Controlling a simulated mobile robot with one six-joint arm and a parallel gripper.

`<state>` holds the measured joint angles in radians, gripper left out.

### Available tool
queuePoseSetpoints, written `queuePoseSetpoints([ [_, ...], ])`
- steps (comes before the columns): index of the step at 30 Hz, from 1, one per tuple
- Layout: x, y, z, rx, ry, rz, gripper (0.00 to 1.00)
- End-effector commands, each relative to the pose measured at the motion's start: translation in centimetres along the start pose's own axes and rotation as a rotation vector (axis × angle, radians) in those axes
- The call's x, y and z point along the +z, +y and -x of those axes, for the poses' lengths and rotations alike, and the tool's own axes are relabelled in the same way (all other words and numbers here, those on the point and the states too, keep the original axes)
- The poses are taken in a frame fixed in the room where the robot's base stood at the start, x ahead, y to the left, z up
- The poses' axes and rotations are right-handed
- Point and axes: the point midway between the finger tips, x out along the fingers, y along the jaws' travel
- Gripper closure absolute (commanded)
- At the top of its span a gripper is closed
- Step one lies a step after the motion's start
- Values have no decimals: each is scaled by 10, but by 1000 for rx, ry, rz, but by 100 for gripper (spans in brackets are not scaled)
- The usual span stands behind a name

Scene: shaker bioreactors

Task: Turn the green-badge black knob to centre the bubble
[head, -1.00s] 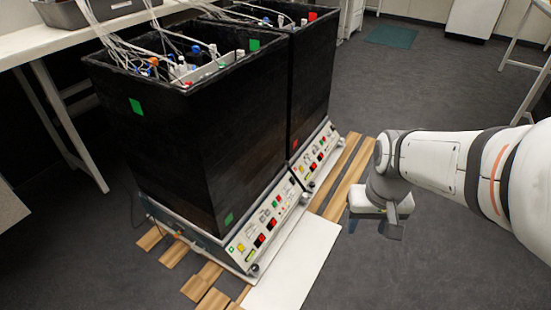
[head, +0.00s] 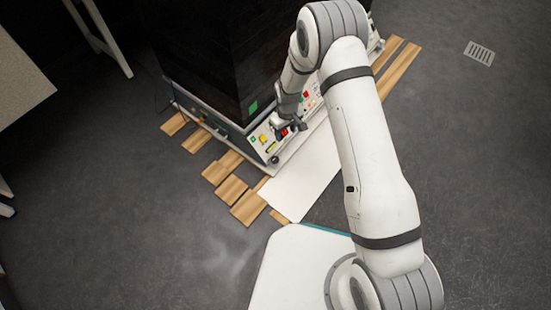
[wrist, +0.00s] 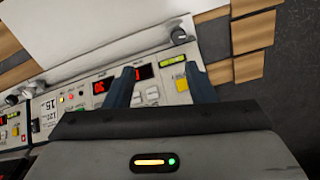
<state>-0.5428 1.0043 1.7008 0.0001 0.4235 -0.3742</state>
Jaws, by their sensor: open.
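A small dark foot knob (head: 274,160) sits at the near lower corner of the shaker's control panel (head: 264,139). A rounded grey-black knob, likely the same one, shows at the top of the wrist view (wrist: 179,37). A green badge (head: 253,139) is on the panel's near end. A yellow-green vial (wrist: 172,60) lies on the panel close to that knob; its bubble is too small to make out. My gripper (head: 293,127) is over the panel. In the wrist view its two dark fingers (wrist: 160,60) are apart and empty, with the knob beyond their tips.
The tall black box (head: 205,50) stands on the shaker behind the panel. Red displays (wrist: 98,87) and buttons lie near the fingers. A white board (head: 305,175) and wooden planks (head: 232,190) lie on the floor. Another knob (wrist: 12,99) is at far left in the wrist view.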

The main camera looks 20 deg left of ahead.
Motion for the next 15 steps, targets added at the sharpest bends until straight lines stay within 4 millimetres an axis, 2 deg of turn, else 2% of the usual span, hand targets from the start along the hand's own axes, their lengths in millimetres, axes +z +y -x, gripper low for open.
queuePoseSetpoints([
  [1,-3,-11,-28,-4,-9,34,50],
  [3,-8,-22,-52,-4,-10,69,50],
  [6,-11,-32,-75,-5,-11,104,50],
  [15,-12,-39,-105,-6,-12,127,50],
])
